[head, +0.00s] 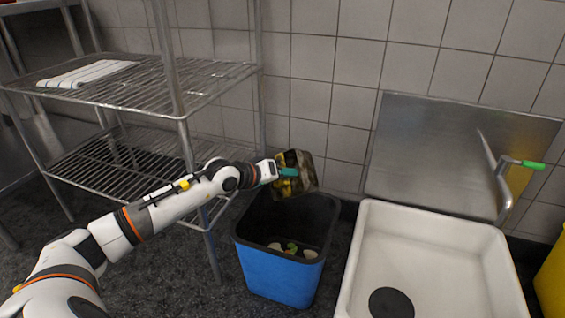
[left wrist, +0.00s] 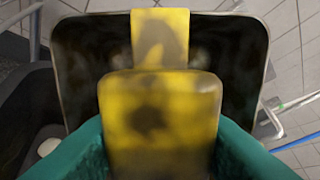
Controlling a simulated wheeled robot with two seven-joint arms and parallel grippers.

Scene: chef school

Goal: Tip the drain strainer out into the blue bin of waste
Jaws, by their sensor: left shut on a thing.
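The drain strainer (head: 303,173) is a dirty, dark box with yellow patches, held tilted above the back part of the blue bin (head: 278,277). My left gripper (head: 289,172), with teal fingers, is shut on it. In the left wrist view the strainer's yellow handle (left wrist: 160,120) lies between the teal fingers, and its dark body (left wrist: 90,75) spreads behind. The bin has a black rim, and some pale and green waste (head: 292,248) lies at its bottom. Whether anything is still in the strainer cannot be made out. My right gripper is not in view.
A wire shelf rack (head: 190,92) stands left of the bin, with a folded striped cloth (head: 86,73) on top. A white sink (head: 430,255) with a green-handled tap (head: 505,180) is to the right. A tiled wall closes the back.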

